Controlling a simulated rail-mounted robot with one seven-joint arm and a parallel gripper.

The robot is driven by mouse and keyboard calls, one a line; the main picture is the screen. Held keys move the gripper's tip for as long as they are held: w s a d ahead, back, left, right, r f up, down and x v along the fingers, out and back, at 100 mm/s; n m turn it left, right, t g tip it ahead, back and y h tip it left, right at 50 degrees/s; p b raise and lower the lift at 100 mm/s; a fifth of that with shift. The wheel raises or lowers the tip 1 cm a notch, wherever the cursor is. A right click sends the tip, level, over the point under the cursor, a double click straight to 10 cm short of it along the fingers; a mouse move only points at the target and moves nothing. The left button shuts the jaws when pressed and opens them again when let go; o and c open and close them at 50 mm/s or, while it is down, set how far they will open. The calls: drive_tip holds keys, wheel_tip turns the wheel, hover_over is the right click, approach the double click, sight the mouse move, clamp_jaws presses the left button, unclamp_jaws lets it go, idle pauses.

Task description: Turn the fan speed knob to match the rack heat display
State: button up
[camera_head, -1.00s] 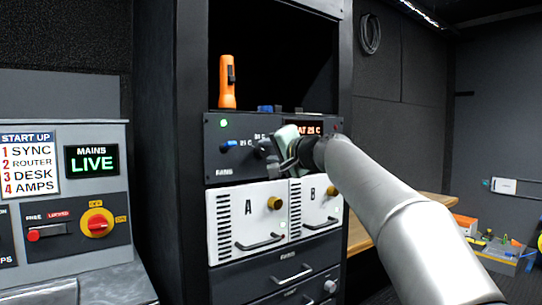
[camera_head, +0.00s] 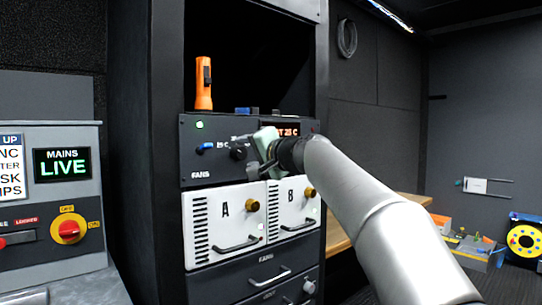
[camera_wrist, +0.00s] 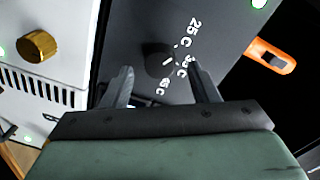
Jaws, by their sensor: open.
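The dark fan speed knob (camera_head: 238,154) is on the black FANS panel (camera_head: 190,168). In the wrist view the knob (camera_wrist: 158,58) lies between and just beyond the fingertips, with white marks 25 C, 35 C and a partly blurred third around it. I cannot tell which mark it points to. The orange rack heat display (camera_head: 288,131), at the panel's upper right, is partly hidden by my gripper and seems to end in 25 C. My gripper (camera_head: 251,155) is open in front of the panel, right of the knob. Its spread fingers (camera_wrist: 161,68) show no clear contact.
A blue control (camera_head: 205,147) sits left of the knob. An orange torch (camera_head: 204,84) stands on the ledge above. White units A (camera_head: 225,228) and B (camera_head: 292,222) with brass knobs and handles are below. The mains panel (camera_head: 60,225) is at left.

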drive_tip(key=b+v, duration=0.2)
drive_tip(key=v, duration=1.4)
drive_tip(key=shift+s+b, duration=0.2)
drive_tip(key=shift+b, duration=0.1)
drive_tip(key=shift+d, duration=0.1)
drive_tip(key=s+f+n+g+h+p, duration=0.1)
drive_tip(key=s+f+g+h+p, duration=0.5)
drive_tip(key=f+p, duration=0.85)
drive_tip(key=s+d+f+n+g+h+p, duration=0.1)
drive_tip(key=s+d+f+g+p, duration=0.1)
drive_tip(key=s, duration=0.5)
drive_tip(key=s+d+f+n+g+h+p, duration=0.2)
drive_tip(key=s+f+g+p, duration=0.1)
drive_tip(key=s+f+p, duration=0.2)
drive_tip(key=s+d+f+n+g+h+p, duration=0.1)
drive_tip(key=s+d+f+g+p, duration=0.1)
drive_tip(key=s, duration=0.7)
wheel_tip(320, 180, down, 3)
drive_tip(key=shift+s+d+r+g+p, duration=0.1)
drive_tip(key=shift+s+d+g+p, duration=0.35)
drive_tip(key=shift+p, duration=0.75)
drive_tip(key=shift+d, duration=0.1)
